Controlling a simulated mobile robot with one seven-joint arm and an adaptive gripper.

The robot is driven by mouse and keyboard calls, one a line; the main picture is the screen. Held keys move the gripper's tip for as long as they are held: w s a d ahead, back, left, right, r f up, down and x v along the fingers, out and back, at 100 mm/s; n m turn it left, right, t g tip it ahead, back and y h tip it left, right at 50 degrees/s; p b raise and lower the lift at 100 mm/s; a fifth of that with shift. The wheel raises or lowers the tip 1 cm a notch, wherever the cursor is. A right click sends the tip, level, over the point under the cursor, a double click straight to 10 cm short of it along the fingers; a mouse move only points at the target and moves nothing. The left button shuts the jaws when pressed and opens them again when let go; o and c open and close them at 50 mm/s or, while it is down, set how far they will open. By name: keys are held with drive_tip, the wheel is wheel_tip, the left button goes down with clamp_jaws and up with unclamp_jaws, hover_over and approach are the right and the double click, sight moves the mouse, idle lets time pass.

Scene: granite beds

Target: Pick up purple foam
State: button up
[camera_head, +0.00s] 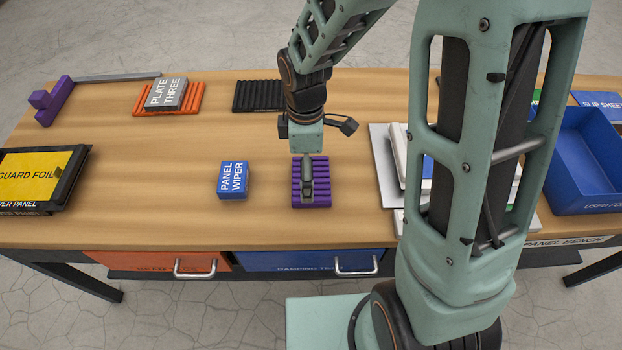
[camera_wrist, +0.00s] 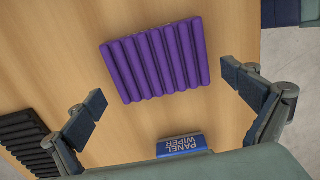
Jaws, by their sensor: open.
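The purple foam (camera_head: 298,198) is a ridged block lying flat on the wooden bench. It also shows whole in the wrist view (camera_wrist: 156,60), at upper centre. My gripper (camera_head: 308,175) hangs over the foam in the head view and covers part of it. In the wrist view its two fingers (camera_wrist: 165,92) are spread wide, one on each side of the foam, with nothing between them that they touch. The gap in height between fingertips and foam is hard to tell.
A blue panel wiper (camera_head: 233,180) lies left of the foam. Behind are a black ridged block (camera_head: 260,96) and an orange one (camera_head: 140,112) under a grey plate. White trays (camera_head: 384,165) and a blue bin (camera_head: 585,190) stand right. Bare wood surrounds the foam.

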wheel_tip(320, 180, down, 3)
drive_tip(key=shift+r, duration=0.2)
drive_tip(key=c, duration=0.7)
drive_tip(key=shift+o, duration=0.2)
drive_tip(key=shift+r, duration=0.1)
